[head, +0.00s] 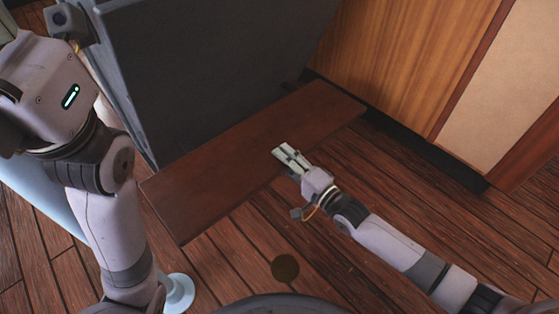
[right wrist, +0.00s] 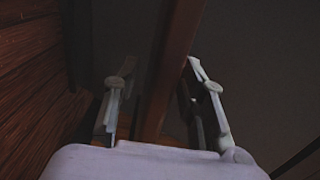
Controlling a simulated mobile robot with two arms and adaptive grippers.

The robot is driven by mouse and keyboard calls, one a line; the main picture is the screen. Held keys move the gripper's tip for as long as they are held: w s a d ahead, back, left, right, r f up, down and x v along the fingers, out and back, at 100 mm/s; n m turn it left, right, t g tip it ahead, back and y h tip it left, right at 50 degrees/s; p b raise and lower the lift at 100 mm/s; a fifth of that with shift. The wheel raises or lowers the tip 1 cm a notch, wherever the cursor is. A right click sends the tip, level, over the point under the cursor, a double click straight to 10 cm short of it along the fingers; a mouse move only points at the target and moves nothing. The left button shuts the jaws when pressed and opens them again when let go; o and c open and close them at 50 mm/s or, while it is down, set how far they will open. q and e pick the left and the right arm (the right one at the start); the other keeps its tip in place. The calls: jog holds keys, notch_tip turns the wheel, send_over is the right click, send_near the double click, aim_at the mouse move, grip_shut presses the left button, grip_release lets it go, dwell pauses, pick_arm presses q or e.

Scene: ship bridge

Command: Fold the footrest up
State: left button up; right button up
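The footrest (head: 225,170) is a flat, dark brown board sticking out level, low over the floor, from the base of a dark grey panel in the head view. My right gripper (head: 286,156) is at the board's front edge, right of its middle. In the right wrist view the footrest's brown edge (right wrist: 165,85) runs between the two spread fingers of my right gripper (right wrist: 160,90), with gaps visible on both sides. My left arm rises at the left of the head view; its fingers do not show.
The dark grey panel (head: 215,70) stands behind the footrest. A wood-panelled cabinet (head: 400,60) is at the upper right. A pale round-footed post (head: 178,290) stands at the lower left.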

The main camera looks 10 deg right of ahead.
jog(key=shift+b+x, duration=0.3)
jog(key=shift+x, duration=0.85)
jog(key=shift+c, duration=0.5)
grip_shut()
